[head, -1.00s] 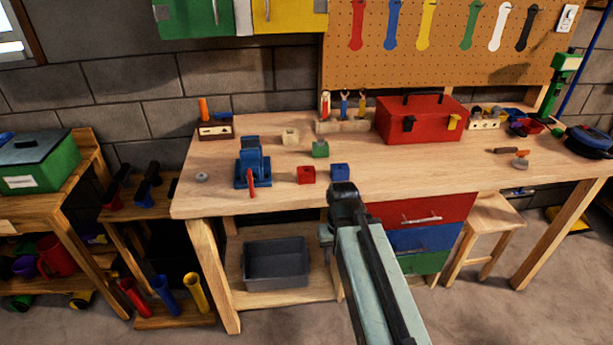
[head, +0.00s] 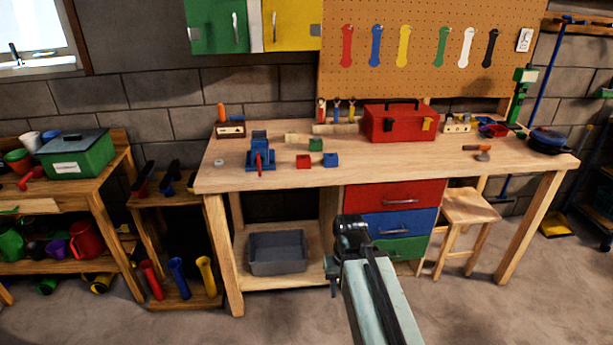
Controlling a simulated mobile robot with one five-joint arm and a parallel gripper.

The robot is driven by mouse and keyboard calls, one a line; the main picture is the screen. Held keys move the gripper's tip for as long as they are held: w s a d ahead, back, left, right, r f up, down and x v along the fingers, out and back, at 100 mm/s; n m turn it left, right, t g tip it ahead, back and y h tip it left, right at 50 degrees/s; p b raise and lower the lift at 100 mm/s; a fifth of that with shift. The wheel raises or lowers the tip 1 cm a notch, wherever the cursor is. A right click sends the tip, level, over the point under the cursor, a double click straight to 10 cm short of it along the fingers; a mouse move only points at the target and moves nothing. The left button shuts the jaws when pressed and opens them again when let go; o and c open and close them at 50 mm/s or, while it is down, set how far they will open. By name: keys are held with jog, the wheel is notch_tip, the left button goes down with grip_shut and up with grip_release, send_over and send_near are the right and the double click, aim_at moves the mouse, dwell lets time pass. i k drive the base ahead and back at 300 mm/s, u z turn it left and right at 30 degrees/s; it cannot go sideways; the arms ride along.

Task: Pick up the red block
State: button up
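The red block (head: 303,161) sits on the wooden workbench (head: 420,169), left of centre. A green block (head: 315,144) is just behind it and a blue block (head: 330,160) is just to its right. My gripper (head: 331,275) is in front of the bench, lower in the picture than the bench top and apart from the blocks. My arm covers part of it, and I cannot tell whether its fingers are open or shut.
A blue vise (head: 260,153) stands left of the red block. A red toolbox (head: 398,123) is at the back of the bench. Coloured drawers (head: 395,194) and a wooden stool (head: 468,206) are below. A grey bin (head: 277,253) sits on the lower shelf. Floor in front is clear.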

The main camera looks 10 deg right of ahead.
aim_at(303, 162)
jog(key=u, duration=1.95)
jog(key=i, duration=0.95)
jog(key=z, duration=0.7)
